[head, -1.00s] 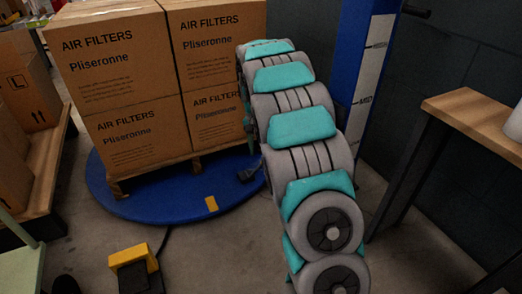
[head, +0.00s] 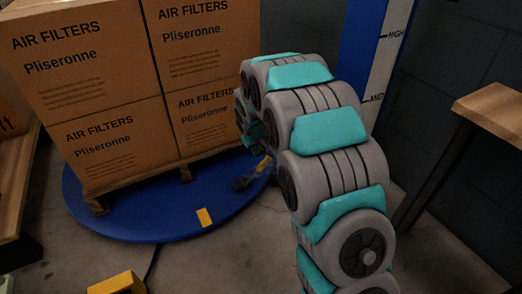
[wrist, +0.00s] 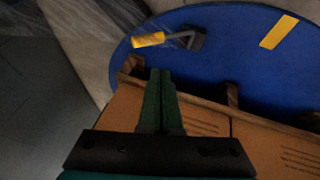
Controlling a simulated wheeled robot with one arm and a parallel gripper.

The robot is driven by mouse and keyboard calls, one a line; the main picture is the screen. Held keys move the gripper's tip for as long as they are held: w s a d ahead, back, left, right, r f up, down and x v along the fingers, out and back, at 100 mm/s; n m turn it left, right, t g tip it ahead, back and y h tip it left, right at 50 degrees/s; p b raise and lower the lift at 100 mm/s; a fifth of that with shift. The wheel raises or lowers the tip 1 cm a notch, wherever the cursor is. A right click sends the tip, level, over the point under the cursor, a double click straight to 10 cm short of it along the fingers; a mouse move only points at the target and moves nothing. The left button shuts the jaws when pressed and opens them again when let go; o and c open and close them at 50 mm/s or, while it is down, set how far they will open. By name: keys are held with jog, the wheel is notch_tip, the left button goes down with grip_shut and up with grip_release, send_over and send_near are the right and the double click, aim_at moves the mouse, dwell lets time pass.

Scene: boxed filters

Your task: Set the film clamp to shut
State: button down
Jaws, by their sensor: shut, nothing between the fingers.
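The film clamp (head: 243,182) is a small dark block with a yellow-tipped lever, at the right side of the blue turntable. In the wrist view the clamp (wrist: 194,40) lies beyond my fingertips, its lever pointing left with the yellow grip (wrist: 148,40) at the end. Faint pale streaks, perhaps film, show around the lever. I cannot tell from these views whether the clamp is open or shut. My gripper (wrist: 160,73) has its green fingers together, empty and apart from the clamp. In the head view my arm hides most of the gripper.
Stacked air filter boxes (head: 130,90) stand on a wooden pallet (head: 140,180) on the blue turntable (head: 150,225), close to my gripper. A blue column (head: 362,45) with height marks stands behind my arm. A wooden bench (head: 492,108) is at right, a yellow pedal (head: 118,284) in front.

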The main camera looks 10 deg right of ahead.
send_near(265, 161)
jog(key=w+a+f, duration=0.1)
jog(key=a+f, duration=0.2)
jog(key=f, duration=0.1)
jog(key=w+d+f, duration=0.1)
jog(key=f+b, duration=0.1)
jog(key=shift+w+d, duration=0.3)
jog(key=shift+w, duration=0.1)
jog(key=shift+w+d+f, duration=0.15)
jog(key=shift+d+f, duration=0.05)
jog(key=shift+w+d+f, duration=0.1)
jog(key=shift+d+f, duration=0.05)
jog(key=shift+d, duration=0.25)
jog(key=shift+w+d+f+p, duration=0.15)
jog(key=shift+d+f+p, duration=0.25)
jog(key=shift+d+f, duration=0.05)
jog(key=shift+r, duration=0.1)
